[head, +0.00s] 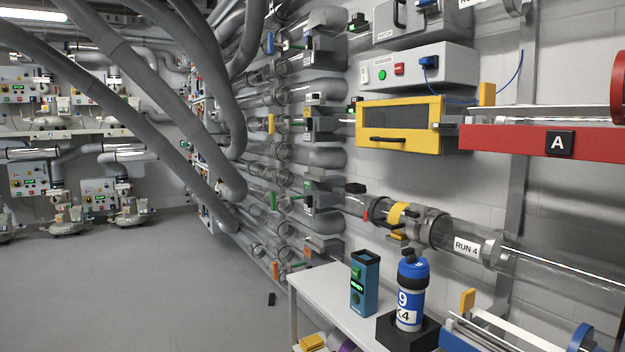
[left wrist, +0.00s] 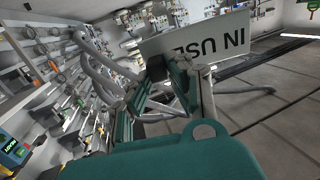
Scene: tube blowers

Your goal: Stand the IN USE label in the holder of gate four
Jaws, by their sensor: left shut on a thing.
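The IN USE label (left wrist: 225,50) is a white plate with dark letters, upside down in the left wrist view. My left gripper (left wrist: 180,75) is shut on its lower edge, and the fingers hide part of the label. Neither gripper nor the label shows in the head view. A clear tube marked RUN 4 (head: 467,247) runs across the right of the head view. A collar with a yellow part (head: 397,215) sits on this tube's left part. I cannot tell which part is gate four's label holder.
Above are a yellow-framed box (head: 400,140) and a red bar marked A (head: 500,139). Thick grey hoses (head: 150,95) hang at left. Grey floor (head: 130,275) is open at left.

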